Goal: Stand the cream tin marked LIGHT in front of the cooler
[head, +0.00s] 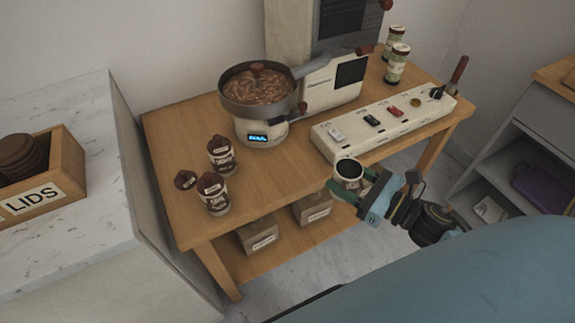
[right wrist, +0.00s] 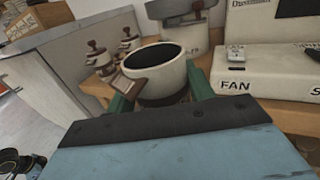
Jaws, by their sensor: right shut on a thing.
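My right gripper (head: 366,187) is shut on a cream tin (head: 349,172) with a dark open top and a brown lower band. The tin is held upright, off the table's front edge and just in front of the switch panel. In the right wrist view the tin (right wrist: 160,68) sits between the green fingers, with a small tag on its left side; I cannot read its marking. The cooler (head: 262,128) is a round dark pan of brown beans on a cream base with a blue display. My left gripper is not in view.
The cream switch panel (head: 385,122) fills the table's right front. Brown-lidded jars (head: 213,194) stand at the left. Bare wood (head: 275,175) lies in front of the cooler. A LIDS box (head: 40,190) sits on the left counter.

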